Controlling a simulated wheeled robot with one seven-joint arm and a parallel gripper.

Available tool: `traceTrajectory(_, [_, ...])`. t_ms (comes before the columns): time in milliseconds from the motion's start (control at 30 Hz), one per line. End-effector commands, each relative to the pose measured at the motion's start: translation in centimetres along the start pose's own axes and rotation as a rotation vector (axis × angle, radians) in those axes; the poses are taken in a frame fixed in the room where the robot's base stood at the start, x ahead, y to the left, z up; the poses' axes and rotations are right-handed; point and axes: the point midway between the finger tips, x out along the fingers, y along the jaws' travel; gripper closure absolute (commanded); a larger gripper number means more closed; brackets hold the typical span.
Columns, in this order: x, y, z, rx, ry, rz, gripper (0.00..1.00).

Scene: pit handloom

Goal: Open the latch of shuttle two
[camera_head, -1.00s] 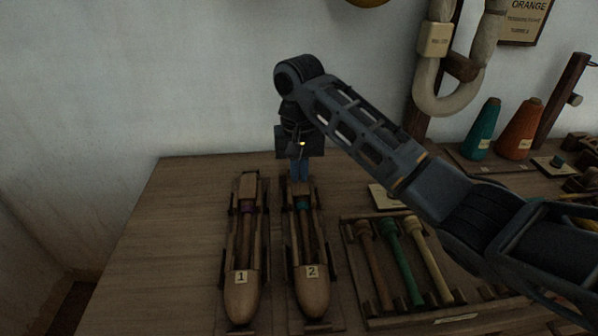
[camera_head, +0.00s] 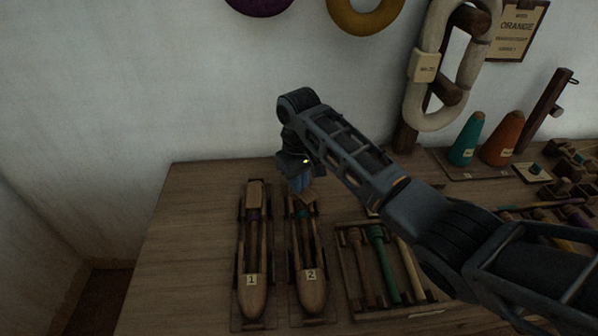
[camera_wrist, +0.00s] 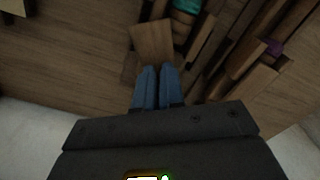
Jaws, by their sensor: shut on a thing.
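Shuttle two (camera_head: 310,285) lies on the table with its rounded, numbered end near and a teal band towards its far end. My gripper (camera_head: 301,187) is at that far end, its blue fingers pointing down. In the wrist view my fingers (camera_wrist: 158,70) are close together at the edge of a flat wooden latch piece (camera_wrist: 153,42). They are shut on it, though the grip itself is partly hidden. The latch piece sits turned at an angle to the shuttle's length. The teal part (camera_wrist: 187,5) shows just beyond it.
Shuttle one (camera_head: 254,285) lies parallel, close on the left. A wooden tray (camera_head: 345,280) with several bobbins is on the right. Teal (camera_head: 467,140) and orange (camera_head: 503,140) cones stand at the back right. The table's left side is clear.

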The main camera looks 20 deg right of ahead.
Motion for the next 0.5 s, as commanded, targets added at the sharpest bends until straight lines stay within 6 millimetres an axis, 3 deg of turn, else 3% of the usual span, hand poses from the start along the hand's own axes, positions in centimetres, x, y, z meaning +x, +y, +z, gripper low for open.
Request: traceTrajectory(500, [-0.27,-0.04,0.02,-0.488,-0.001,-0.002,1.00])
